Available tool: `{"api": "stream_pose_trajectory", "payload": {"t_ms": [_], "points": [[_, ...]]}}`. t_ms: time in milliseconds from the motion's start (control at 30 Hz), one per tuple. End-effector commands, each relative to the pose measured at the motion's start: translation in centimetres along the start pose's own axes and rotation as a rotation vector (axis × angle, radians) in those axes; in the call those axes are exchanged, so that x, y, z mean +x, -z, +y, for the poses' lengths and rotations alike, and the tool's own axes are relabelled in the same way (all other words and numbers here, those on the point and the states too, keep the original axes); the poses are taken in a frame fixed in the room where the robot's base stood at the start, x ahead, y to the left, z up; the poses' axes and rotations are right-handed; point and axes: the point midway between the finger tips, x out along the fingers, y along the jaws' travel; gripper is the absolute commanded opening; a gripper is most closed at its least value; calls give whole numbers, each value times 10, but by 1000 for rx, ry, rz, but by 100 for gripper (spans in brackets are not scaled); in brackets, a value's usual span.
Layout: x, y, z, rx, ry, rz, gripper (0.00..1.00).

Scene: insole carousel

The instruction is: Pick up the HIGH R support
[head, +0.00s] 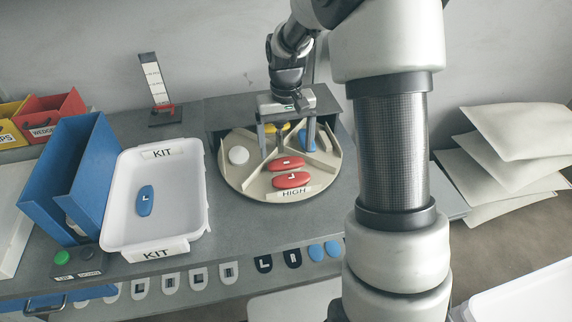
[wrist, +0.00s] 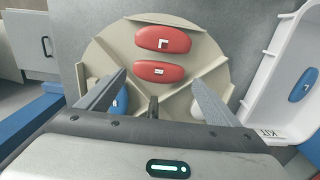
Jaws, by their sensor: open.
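Two red supports lie side by side in the HIGH compartment of the round cream carousel (head: 232,182). The nearer red support (head: 291,180) in the head view is marked L. The other red support (head: 287,163) lies just behind it, its small mark hard to read; in the wrist view this support (wrist: 159,71) lies closer to my fingers than the L support (wrist: 163,39). My gripper (head: 296,146) is open and empty over the rear of the carousel, fingers pointing down. In the wrist view the fingertips (wrist: 158,79) lie either side of the unread red support, with no clear contact.
A white KIT tray (head: 111,205) left of the carousel holds a blue L support (head: 145,200). The carousel also holds a white round piece (head: 238,155) and a blue support (wrist: 115,103), between raised dividers. Blue bins (head: 75,170) stand farther left.

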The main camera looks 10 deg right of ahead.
Motion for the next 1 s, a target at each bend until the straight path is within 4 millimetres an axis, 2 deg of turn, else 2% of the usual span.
{"api": "stream_pose_trajectory", "payload": {"t_ms": [167, 400, 633, 667, 800, 1000], "points": [[15, 2, 1, 0, 0, -3, 85], [49, 6, 2, 1, 0, -2, 85], [51, 7, 2, 1, 0, 1, 85], [51, 7, 2, 0, 0, 1, 83], [51, 7, 2, 0, -1, 1, 60], [51, 7, 2, 0, -1, 1, 59]]}}
